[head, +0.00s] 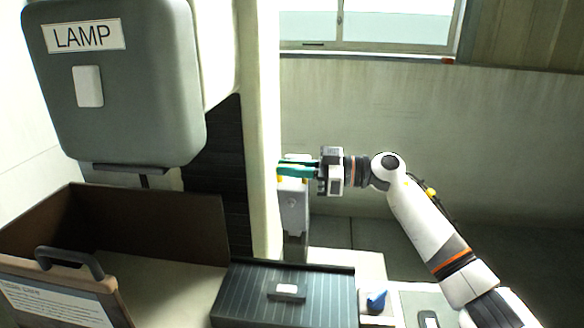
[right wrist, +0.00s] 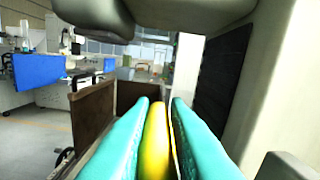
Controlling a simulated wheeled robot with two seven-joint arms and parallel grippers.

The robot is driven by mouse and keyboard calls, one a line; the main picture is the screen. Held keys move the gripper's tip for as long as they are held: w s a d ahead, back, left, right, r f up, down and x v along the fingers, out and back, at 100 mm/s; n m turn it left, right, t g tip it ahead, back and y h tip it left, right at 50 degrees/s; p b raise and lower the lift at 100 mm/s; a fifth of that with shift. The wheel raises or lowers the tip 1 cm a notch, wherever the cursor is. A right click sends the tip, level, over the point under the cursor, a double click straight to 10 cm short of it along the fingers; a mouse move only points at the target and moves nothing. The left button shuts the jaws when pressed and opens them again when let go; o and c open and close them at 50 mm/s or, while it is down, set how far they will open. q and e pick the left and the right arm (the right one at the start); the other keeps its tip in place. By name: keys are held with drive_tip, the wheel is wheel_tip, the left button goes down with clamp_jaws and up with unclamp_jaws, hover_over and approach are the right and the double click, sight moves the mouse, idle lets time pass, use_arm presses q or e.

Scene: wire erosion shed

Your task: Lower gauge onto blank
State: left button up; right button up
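My right gripper (head: 296,168) reaches in from the right with teal fingers pointing left, just right of the cream column. In the right wrist view a long yellow piece (right wrist: 155,142) lies between the two fingers, which sit close along it; a thin pale line shows on its right side. Yellow also shows just under the fingers in the head view, above a grey upright body (head: 293,207), which looks like the gauge; I cannot tell if the two are joined. A small pale block (head: 287,291), perhaps the blank, lies on a dark ridged block (head: 240,300). My left gripper is out of view.
A large grey lamp housing (head: 150,130) hangs at the upper left. Below it stands an open brown box (head: 120,225) with a handled panel in front. The cream column (head: 266,120) stands close to my right fingertips. A small blue item (head: 377,300) sits right of the ridged block.

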clamp_jaws()
drive_tip(key=shift+s+a+f+n, duration=0.1)
drive_tip(key=shift+s+f+n, duration=0.15)
drive_tip(key=shift+s, duration=0.2)
drive_tip(key=s+a+f+n+p, duration=0.1)
drive_tip(key=s+a+f+n, duration=0.1)
drive_tip(key=s+f+n, duration=0.3)
drive_tip(key=shift+s+f+p, duration=0.35)
drive_tip(key=shift+s+f, duration=1.4)
drive_tip(key=shift+s, duration=1.05)
